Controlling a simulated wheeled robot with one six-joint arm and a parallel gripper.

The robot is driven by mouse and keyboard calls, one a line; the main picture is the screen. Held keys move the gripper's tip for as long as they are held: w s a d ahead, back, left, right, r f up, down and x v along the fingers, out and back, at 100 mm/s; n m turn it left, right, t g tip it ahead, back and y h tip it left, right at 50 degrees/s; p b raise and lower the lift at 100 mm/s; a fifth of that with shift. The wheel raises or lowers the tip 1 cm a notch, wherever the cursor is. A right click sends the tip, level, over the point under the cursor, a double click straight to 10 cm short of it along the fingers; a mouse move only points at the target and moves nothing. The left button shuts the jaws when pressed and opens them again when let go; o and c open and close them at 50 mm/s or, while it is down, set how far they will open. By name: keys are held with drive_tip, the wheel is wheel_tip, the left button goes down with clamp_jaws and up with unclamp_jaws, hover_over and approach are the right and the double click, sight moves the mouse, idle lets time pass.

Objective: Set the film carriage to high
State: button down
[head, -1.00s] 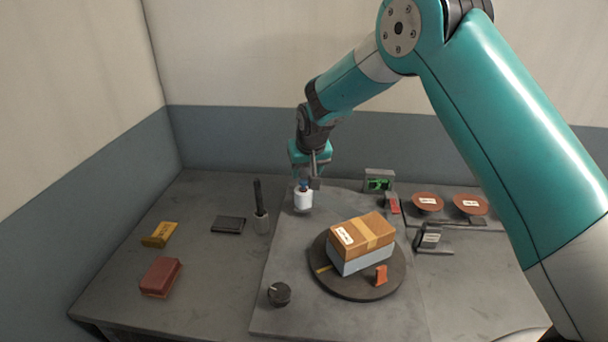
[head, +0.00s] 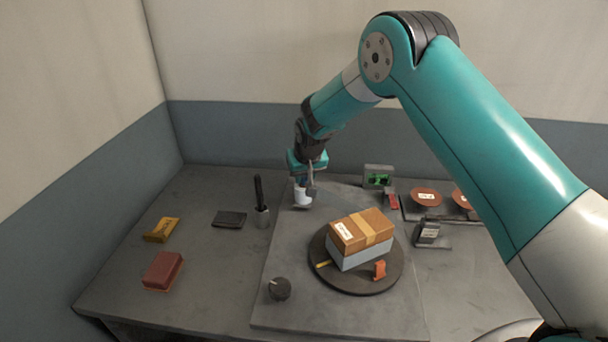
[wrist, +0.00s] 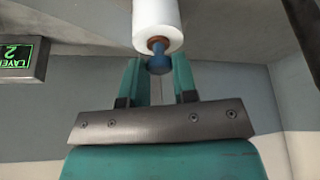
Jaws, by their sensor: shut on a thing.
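The film carriage shows as a white film roll (head: 302,196) standing upright at the back of the grey station plate, with a blue knob on its end. In the wrist view the white roll (wrist: 158,22) has a brown core, and the blue knob (wrist: 158,63) sits between my two teal fingers. My gripper (wrist: 157,77) is shut on this knob. In the head view my gripper (head: 304,181) is right above the roll and partly hides the knob. Any height marks on the carriage are hidden or too small to read.
A brown taped box on a grey-blue one (head: 362,231) rests on the round turntable (head: 345,286), front right of the roll. A black dial (head: 279,289) is in front. A green display (head: 378,180) stands behind right; it reads LAYER 2 in the wrist view. A dark-handled tool (head: 260,205) stands close left.

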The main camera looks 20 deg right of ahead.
drive_tip(key=shift+w+r+p, duration=0.1)
drive_tip(key=shift+r+p, duration=0.55)
drive_tip(key=shift+r, duration=1.65)
drive_tip(key=c, duration=0.9)
unclamp_jaws()
drive_tip(key=b+v, duration=0.4)
drive_tip(key=v, duration=1.3)
drive_tip(key=shift+r, duration=0.25)
drive_tip(key=s+a+f+n+g+y, duration=0.1)
drive_tip(key=s+a+n+g+y, duration=0.1)
drive_tip(key=s, duration=1.6)
drive_tip(key=s+a+f+n+g+y, duration=0.1)
drive_tip(key=s+n, duration=0.4)
drive_tip(key=s, duration=1.3)
drive_tip(key=shift+s+a+g+y, duration=0.4)
drive_tip(key=shift+a+g+y, duration=0.2)
drive_tip(key=shift+a+g, duration=0.25)
